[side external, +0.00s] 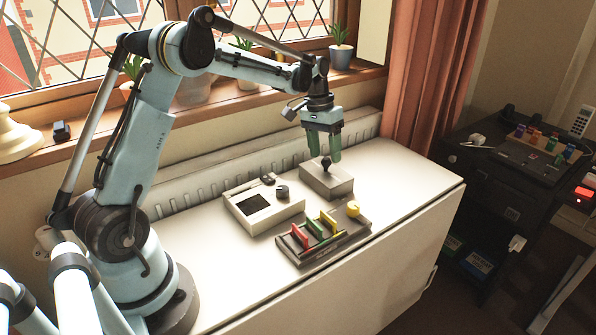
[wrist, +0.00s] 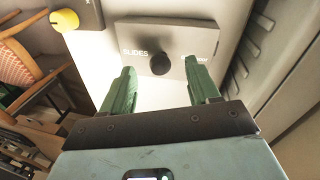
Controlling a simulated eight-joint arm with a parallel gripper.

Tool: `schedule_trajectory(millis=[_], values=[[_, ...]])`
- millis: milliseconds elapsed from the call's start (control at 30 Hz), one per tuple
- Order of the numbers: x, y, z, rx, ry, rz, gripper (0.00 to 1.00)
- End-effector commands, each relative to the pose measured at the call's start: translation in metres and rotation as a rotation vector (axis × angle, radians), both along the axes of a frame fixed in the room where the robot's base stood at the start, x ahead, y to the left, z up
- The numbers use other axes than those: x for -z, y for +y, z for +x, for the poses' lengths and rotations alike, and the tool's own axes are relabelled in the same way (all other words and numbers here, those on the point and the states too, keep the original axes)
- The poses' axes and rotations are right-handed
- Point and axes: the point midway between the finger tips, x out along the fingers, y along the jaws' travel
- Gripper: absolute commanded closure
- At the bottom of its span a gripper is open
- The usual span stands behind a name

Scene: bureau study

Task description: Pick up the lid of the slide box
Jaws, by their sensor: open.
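The slide box (side external: 328,184) is a grey box on the white surface, at its far side. Its lid (wrist: 193,37) is grey, with "SLIDES" lettering and a round dark knob (wrist: 160,64). The knob also shows in the side external view (side external: 326,163). My gripper (side external: 323,157) is above the box, pointing down, with its green fingers apart. In the wrist view my gripper (wrist: 160,80) is open and empty, with the knob lying between the lines of the two fingertips. I cannot tell whether the fingertips touch the knob.
A dark rack (side external: 323,238) with red, green and yellow upright pieces and a yellow knob (side external: 352,208) stands in front of the box. A white device (side external: 262,208) with a dark window stands to its left. The white surface (side external: 410,180) is clear to the right. A ribbed radiator-like panel (side external: 215,185) runs behind.

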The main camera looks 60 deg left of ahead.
Motion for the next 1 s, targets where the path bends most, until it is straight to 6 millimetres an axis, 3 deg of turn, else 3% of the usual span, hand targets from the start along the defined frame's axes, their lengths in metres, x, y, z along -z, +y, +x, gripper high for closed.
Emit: schedule_trajectory(millis=[133, 433, 767, 1000], values=[[0.017, -0.003, 0.001, 0.001, -0.001, 0.000, 0.39], [0.020, -0.004, 0.001, 0.000, -0.001, 0.000, 0.41], [0.020, -0.004, 0.001, 0.000, 0.000, 0.000, 0.92], [0.019, -0.004, 0.001, 0.000, 0.000, 0.000, 0.94]])
